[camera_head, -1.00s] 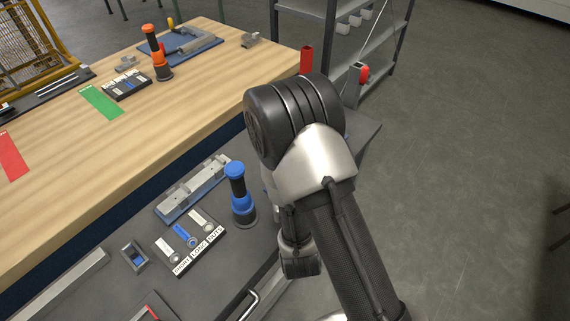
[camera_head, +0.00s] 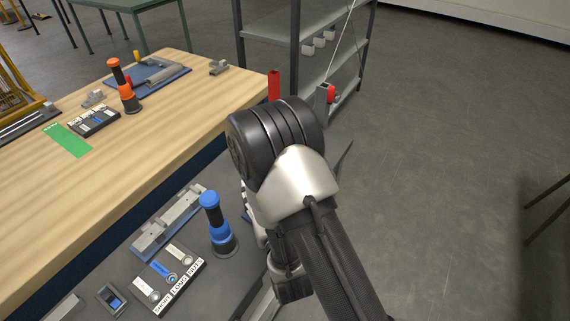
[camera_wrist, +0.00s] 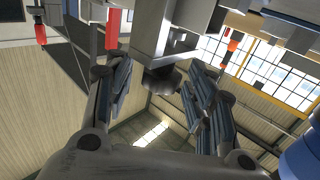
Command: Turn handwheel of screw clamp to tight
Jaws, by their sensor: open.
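My gripper (camera_wrist: 155,78) is open in the wrist view, its two dark fingers apart. A grey block (camera_wrist: 158,32) with a dark rounded knob (camera_wrist: 160,80) at its lower end shows between and beyond the fingers. I cannot tell whether this knob is the clamp's handwheel, and no contact with it is clear. In the head view my arm hides most of the gripper. A grey clamp-like part (camera_head: 165,72) lies on a blue plate (camera_head: 120,84) at the back of the wooden table; no handwheel can be made out on it.
A blue-and-black cylinder (camera_head: 217,225) stands on the dark lower bench beside a grey fixture (camera_head: 170,222) and a labelled tray (camera_head: 190,283). An orange-and-black cylinder (camera_head: 123,85) stands on the wooden table (camera_head: 150,125). A grey shelf (camera_head: 335,62) stands behind.

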